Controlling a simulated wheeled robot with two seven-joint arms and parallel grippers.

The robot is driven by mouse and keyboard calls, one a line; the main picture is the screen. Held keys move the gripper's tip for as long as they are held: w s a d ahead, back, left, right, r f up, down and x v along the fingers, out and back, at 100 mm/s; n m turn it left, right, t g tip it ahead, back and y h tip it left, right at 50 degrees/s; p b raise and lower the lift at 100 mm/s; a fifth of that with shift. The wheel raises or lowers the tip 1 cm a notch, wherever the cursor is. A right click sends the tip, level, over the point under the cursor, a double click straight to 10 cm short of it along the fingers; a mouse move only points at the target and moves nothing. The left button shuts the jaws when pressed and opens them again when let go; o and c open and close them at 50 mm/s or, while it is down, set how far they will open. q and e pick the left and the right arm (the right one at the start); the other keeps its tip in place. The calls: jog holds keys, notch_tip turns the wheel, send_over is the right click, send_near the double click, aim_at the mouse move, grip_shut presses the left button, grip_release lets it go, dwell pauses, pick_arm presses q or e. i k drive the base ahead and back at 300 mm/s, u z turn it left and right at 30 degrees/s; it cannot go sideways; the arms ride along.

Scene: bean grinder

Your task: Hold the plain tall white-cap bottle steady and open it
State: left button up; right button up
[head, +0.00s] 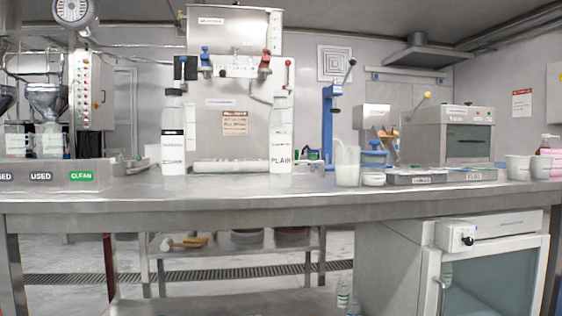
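A tall white bottle marked PLAIN (281,145) stands upright on the steel counter (230,188), right of the picture's middle line of bottles and near the back of the counter top. Its upper part is pale and blends with the wall behind, so the cap's edge is hard to make out. A second tall white bottle with a dark cap (173,132) stands upright to its left, with a clear gap between them. Neither of my grippers shows in the head view.
Right of the PLAIN bottle stand a translucent jug (347,163) and a blue-lidded container (373,167). The front counter strip is clear.

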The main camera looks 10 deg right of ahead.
aim_at(280, 116)
jog(key=k, duration=0.6)
jog(key=z, duration=0.7)
jog(key=i, duration=1.2)
jog(key=u, duration=0.55)
